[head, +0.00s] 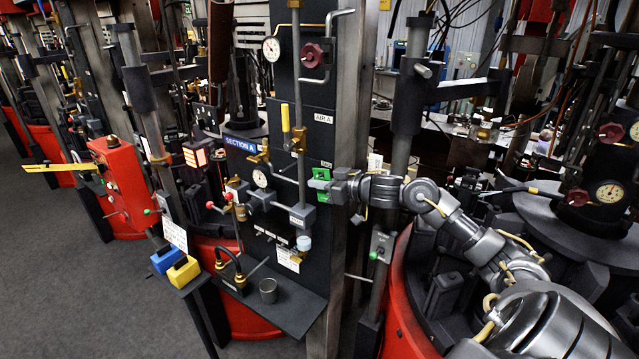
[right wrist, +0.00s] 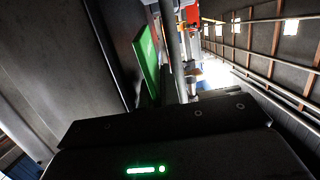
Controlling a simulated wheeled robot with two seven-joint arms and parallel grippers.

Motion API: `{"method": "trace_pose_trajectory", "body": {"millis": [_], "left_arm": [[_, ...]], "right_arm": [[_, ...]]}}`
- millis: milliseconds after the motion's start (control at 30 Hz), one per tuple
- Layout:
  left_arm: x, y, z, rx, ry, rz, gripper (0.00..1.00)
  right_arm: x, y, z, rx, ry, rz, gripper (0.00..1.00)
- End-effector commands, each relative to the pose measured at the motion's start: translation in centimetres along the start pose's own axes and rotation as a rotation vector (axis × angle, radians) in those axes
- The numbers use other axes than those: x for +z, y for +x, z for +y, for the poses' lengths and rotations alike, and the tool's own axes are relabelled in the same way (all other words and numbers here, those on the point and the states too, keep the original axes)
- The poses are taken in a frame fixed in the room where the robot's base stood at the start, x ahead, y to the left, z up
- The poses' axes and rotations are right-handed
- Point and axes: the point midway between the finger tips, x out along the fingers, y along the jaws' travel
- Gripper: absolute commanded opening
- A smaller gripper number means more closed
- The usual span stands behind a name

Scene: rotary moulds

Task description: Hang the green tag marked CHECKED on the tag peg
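The green tag (head: 320,178) is at the upright dark panel, just below a small white label that seems to read TAG. Any writing on the tag is too small to read. My right gripper (head: 329,187) reaches in from the right, and its fingertips overlap the tag and appear shut on it. In the right wrist view the green tag (right wrist: 148,62) stands edge-on just beyond the dark gripper body. The tag peg is hidden behind the tag and fingers, so I cannot tell whether the tag is on it. My left gripper is not in view.
The panel (head: 318,115) carries gauges, valves and pipes, with a blue SECTION A sign (head: 241,145) at its left. A shelf (head: 295,308) below holds a grey cup (head: 268,290). A steel column (head: 347,100) stands close beside my right gripper. Blue and yellow padlock-like blocks (head: 183,270) sit lower left.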

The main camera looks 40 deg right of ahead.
Motion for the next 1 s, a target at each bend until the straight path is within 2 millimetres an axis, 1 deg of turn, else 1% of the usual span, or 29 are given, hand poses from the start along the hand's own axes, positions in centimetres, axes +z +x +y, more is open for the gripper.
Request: {"method": "trace_pose_trajectory", "body": {"millis": [33,167,200,767,867,1000], "left_arm": [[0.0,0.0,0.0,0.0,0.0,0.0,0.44],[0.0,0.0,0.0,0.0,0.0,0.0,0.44],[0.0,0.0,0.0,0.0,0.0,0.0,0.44],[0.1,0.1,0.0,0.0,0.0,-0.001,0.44],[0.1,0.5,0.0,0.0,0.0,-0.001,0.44],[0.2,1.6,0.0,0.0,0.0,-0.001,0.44]], "right_arm": [[0.0,0.0,0.0,0.0,0.0,0.0,0.1],[0.0,0.0,0.0,0.0,0.0,0.001,0.28],[0.0,0.0,0.0,0.001,0.0,0.001,0.29],[-0.2,-0.3,0.4,0.009,-0.001,0.004,0.29],[0.0,-1.1,0.5,0.011,-0.001,0.003,0.29],[0.3,-3.1,0.3,0.009,-0.006,-0.001,0.29]]}}
